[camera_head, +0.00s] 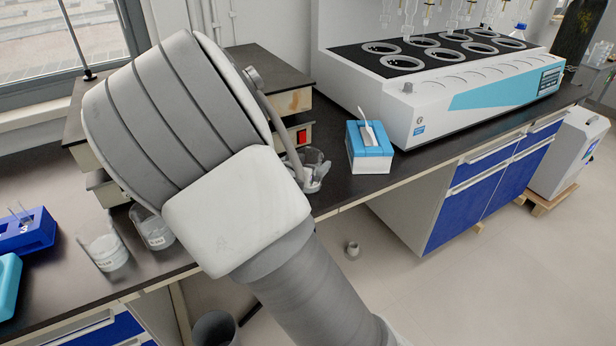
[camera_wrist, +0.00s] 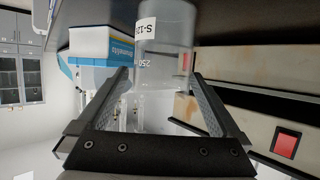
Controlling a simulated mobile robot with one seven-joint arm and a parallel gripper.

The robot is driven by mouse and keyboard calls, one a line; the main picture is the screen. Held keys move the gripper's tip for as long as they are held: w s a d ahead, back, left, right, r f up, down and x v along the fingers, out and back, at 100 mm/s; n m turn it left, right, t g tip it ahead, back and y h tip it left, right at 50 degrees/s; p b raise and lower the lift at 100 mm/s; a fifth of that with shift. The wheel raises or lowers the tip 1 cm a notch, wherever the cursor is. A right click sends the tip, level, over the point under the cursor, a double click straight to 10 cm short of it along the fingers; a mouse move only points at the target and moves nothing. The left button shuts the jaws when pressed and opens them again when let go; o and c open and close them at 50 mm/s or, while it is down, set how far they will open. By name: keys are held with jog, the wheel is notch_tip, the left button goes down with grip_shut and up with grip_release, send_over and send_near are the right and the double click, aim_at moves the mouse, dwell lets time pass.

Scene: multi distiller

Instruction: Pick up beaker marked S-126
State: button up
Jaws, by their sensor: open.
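A clear glass beaker (camera_wrist: 165,40) with a white label fills the top centre of the wrist view. The label reads "S-12", with its end cut off by the curve, and a "250" mark shows below it. My gripper (camera_wrist: 160,76) is open, with one black finger on each side of the beaker's near part. I cannot tell whether either finger touches the glass. In the head view a glass beaker (camera_head: 314,172) stands on the dark bench just right of my arm, partly hidden by it.
A blue and white tissue box (camera_head: 370,150) stands right of the beaker, before a large white distiller (camera_head: 440,85). A device with a red switch (camera_wrist: 286,143) is close on the right in the wrist view. Other beakers (camera_head: 107,252) stand at left, beside a blue rack (camera_head: 25,230).

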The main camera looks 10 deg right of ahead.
aim_at(312, 158)
jog(key=b+x, duration=0.1)
jog(key=x, duration=0.3)
jog(key=shift+w+f+b, duration=0.1)
jog(key=shift+w+b, duration=0.2)
jog(key=shift+b, duration=0.05)
jog(key=shift+c, duration=0.2)
jog(key=c, duration=1.4)
